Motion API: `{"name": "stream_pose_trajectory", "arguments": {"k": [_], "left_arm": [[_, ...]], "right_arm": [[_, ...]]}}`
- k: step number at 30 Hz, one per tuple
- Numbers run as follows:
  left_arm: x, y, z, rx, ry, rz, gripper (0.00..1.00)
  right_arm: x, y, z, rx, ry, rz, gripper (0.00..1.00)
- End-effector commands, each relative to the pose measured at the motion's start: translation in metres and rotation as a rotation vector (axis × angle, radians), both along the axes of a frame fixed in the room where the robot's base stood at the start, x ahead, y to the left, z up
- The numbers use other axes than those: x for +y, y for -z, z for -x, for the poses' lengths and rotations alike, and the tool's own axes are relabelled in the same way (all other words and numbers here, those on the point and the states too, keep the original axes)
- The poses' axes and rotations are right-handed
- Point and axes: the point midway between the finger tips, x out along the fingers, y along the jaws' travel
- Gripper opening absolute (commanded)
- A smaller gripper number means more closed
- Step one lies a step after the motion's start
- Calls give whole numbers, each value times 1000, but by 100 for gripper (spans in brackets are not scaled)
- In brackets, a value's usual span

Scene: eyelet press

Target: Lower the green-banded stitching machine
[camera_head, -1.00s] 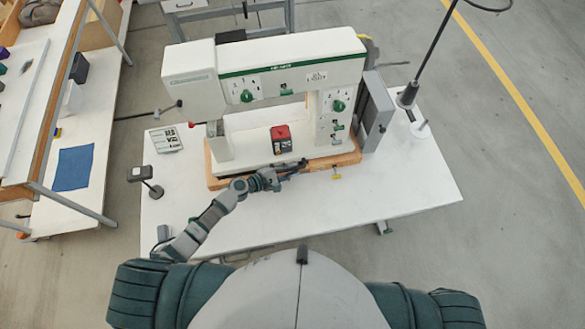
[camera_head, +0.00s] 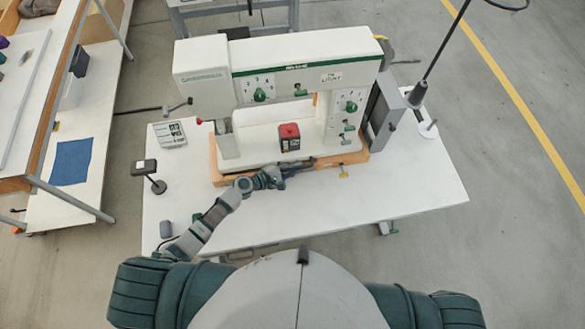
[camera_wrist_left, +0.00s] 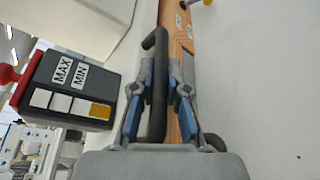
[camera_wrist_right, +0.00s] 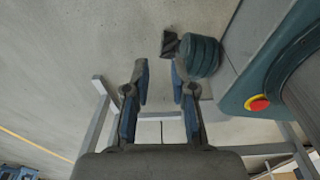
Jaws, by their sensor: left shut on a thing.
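The green-banded stitching machine (camera_head: 290,62) stands on a wooden base (camera_head: 352,158) on the white table (camera_head: 400,195). It is a white frame with a long upper arm, a green stripe and green knobs. My left gripper (camera_head: 272,177) is at the front edge of its base. In the left wrist view the left gripper (camera_wrist_left: 160,95) is shut on a dark bar handle (camera_wrist_left: 157,75), with blue pads on either side of it. My right gripper (camera_wrist_right: 160,85) shows only in its own wrist view, fingers apart and empty above the floor.
A red-topped box (camera_head: 289,138) with MAX and MIN labels (camera_wrist_left: 72,90) sits beside the handle. A grey panel (camera_head: 385,108) and a pole stand (camera_head: 418,93) are at the right. A small stand (camera_head: 148,172) is at the left. The table's front right is clear.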

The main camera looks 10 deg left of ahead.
Motion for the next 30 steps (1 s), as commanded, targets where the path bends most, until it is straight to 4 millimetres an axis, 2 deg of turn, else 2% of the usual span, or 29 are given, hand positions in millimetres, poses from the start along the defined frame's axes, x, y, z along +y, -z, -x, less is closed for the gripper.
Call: {"name": "stream_pose_trajectory", "arguments": {"k": [1, 8, 9, 10, 16, 30], "left_arm": [[-7, 18, 12, 24, 19, -7, 0], [-7, 17, 13, 25, 21, -9, 0], [-7, 16, 13, 24, 21, -8, 19], [-7, 16, 13, 24, 21, -8, 25], [-4, 15, 11, 22, 18, -6, 25], [8, 12, 12, 19, 11, -2, 25]], "right_arm": [[0, 7, 1, 1, 0, -1, 25], [5, 4, 0, 0, 2, -5, 25], [6, 4, 0, 0, 1, -7, 25], [7, 4, 0, 1, 1, -8, 25], [14, 4, 1, 1, 0, -16, 25], [5, 3, 2, 3, 0, -4, 25]]}}
